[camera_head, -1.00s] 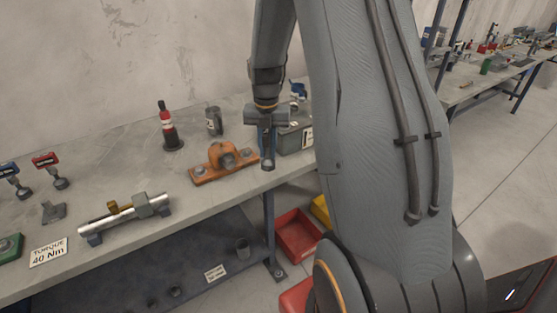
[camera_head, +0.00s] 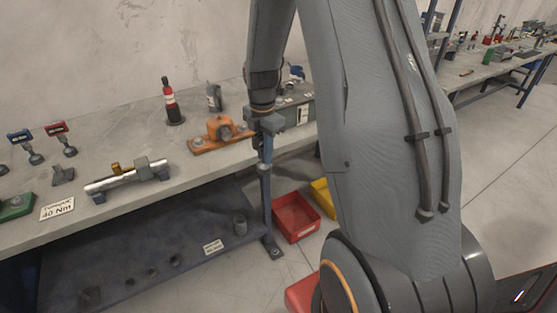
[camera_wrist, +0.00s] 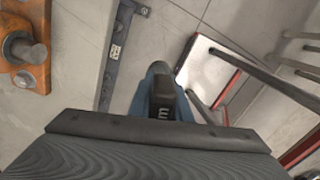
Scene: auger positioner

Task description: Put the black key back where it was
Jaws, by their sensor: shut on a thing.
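My gripper (camera_head: 266,142) hangs fingers down just off the front edge of the bench, near its right part, in the head view. It is shut on a black key (camera_wrist: 163,98), whose dark top with a pale mark shows between the blue fingers in the wrist view. In the head view the key's grey lower end (camera_head: 264,167) seems to stick out below the fingers, in front of the bench leg. A red-topped key (camera_head: 57,129) and a blue-topped key (camera_head: 20,136) stand at the bench's left. A small grey block (camera_head: 63,176) sits in front of them with nothing on it.
An orange fixture (camera_head: 218,133) lies behind my gripper, left of a grey box (camera_head: 297,112). A red-and-black bottle (camera_head: 170,100) stands at the back. A silver shaft (camera_head: 115,179) and a torque sign (camera_head: 57,208) lie left. A red bin (camera_head: 297,217) is on the floor.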

